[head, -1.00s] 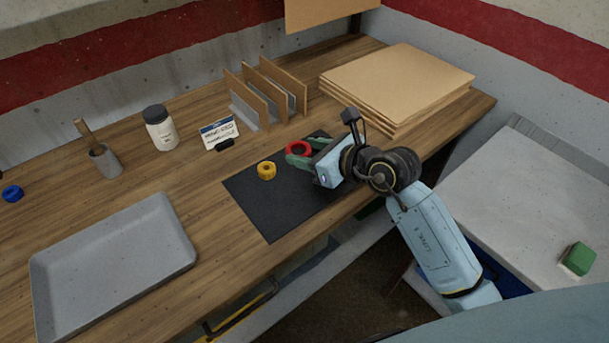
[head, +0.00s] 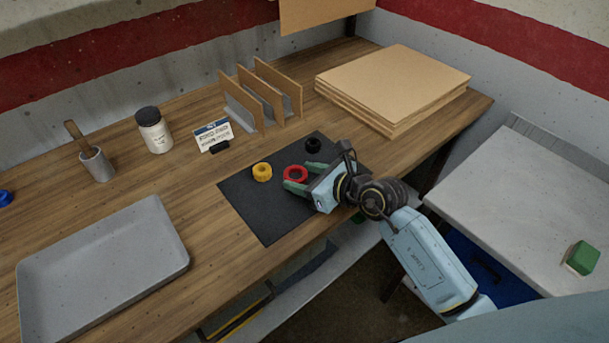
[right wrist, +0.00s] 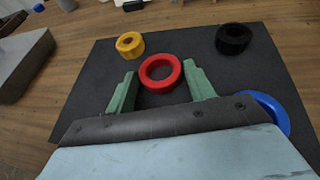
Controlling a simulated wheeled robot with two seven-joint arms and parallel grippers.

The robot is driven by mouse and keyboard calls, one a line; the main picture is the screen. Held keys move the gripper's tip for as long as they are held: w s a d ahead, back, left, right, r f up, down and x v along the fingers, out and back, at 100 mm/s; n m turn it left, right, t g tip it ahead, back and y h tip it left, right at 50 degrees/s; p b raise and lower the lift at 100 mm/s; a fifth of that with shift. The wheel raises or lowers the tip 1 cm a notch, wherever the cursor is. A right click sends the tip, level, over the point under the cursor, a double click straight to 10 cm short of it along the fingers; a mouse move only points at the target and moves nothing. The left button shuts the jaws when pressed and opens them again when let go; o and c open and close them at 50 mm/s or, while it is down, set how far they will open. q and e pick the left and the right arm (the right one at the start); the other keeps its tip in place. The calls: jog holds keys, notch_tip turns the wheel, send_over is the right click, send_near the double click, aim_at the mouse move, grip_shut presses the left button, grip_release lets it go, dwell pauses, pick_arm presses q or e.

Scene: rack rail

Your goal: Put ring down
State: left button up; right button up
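The red ring (head: 295,174) lies on the dark mat (head: 265,215), between and just ahead of my right gripper's green fingertips. In the right wrist view the red ring (right wrist: 160,73) shows a narrow gap to each finger. My right gripper (head: 297,176) is open and low over the mat; its fingers also show in the right wrist view (right wrist: 159,80). A yellow ring (head: 262,172) and a black ring (head: 314,145) lie on the mat. A blue ring (right wrist: 270,110) is partly hidden behind my gripper in the wrist view. My left gripper is out of view.
A grey tray (head: 100,262) sits at the front left. A cup (head: 97,164), jar (head: 155,130), small sign (head: 213,136), upright rack (head: 262,95) and stacked boards (head: 393,85) stand behind. Another blue ring (head: 6,198) is at the left edge. The mat's front left is clear.

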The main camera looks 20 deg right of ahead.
jog(key=shift+o, duration=1.4)
jog(key=shift+r, duration=0.15)
